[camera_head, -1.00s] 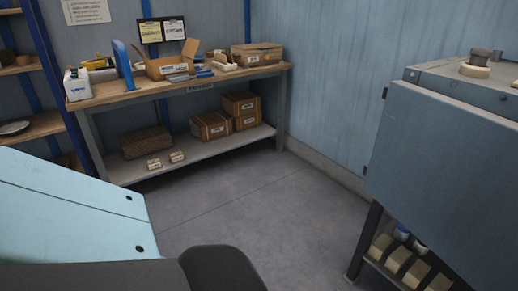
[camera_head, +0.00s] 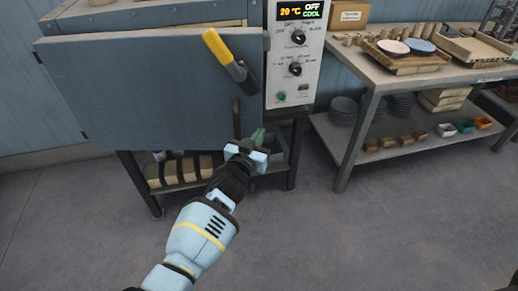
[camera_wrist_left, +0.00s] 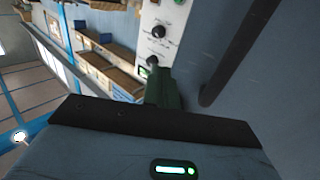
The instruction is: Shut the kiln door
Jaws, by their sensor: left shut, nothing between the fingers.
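The kiln door (camera_head: 150,90) is a broad blue-grey panel on the kiln front in the head view. Its right edge lies close to the control panel (camera_head: 297,50); I cannot tell whether a small gap remains. A yellow-and-black lever (camera_head: 226,55) slants up to the left at the door's right side. A dark upright bar handle (camera_head: 236,118) is below it and also shows in the wrist view (camera_wrist_left: 242,50). My left gripper (camera_head: 258,136) is shut and empty, with green fingers (camera_wrist_left: 165,88), at the door's lower right, beside the bar. My right gripper is not visible.
The kiln stand (camera_head: 292,165) has a lower shelf with pale blocks (camera_head: 180,170). To the right stands a workbench (camera_head: 375,80) with boards and plates, and stacked dishes below. The grey floor in front is clear.

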